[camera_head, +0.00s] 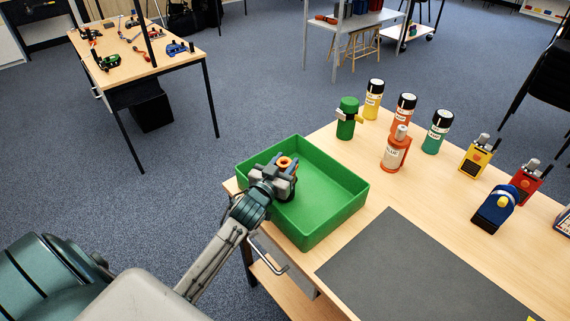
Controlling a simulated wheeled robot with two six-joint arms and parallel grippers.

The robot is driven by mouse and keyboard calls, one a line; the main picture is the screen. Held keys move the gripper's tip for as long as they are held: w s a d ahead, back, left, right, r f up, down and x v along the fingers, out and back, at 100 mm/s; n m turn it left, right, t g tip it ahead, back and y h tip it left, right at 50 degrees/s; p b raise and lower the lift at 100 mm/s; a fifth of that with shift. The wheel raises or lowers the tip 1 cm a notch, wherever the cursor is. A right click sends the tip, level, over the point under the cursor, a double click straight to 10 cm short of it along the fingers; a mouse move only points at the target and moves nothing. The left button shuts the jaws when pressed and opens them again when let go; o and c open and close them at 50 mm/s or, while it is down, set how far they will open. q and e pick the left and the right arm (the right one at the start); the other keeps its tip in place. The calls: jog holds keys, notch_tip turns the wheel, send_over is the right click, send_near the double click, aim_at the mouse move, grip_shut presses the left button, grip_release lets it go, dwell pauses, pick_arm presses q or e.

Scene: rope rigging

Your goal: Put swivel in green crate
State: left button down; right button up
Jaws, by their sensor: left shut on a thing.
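The green crate (345,205) is a shallow open tray at the near left corner of the wooden table. My left gripper (284,170) is over the left part of the crate, near its left wall. It is shut on a small part with an orange ring, which seems to be the swivel (285,161). The fingers hide most of this part. I cannot tell whether it touches the crate floor. The visible crate floor to the right of the gripper is bare. My right gripper is not in view.
Behind the crate stand a green canister (347,119), an orange bottle (395,150) and several spray cans. A dark grey mat (415,270) lies clear in front.

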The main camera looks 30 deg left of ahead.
pick_arm(q)
jog(key=shift+s+f, duration=0.1)
jog(key=shift+f, duration=0.3)
jog(key=c, duration=1)
grip_release()
jog(key=shift+r, duration=0.1)
jog(key=shift+o, duration=0.2)
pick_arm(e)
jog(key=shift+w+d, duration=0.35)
pick_arm(q)
jog(key=shift+s, duration=0.15)
jog(key=s+b, duration=0.4)
jog(key=s, duration=0.7)
jog(key=shift+s+d, duration=0.35)
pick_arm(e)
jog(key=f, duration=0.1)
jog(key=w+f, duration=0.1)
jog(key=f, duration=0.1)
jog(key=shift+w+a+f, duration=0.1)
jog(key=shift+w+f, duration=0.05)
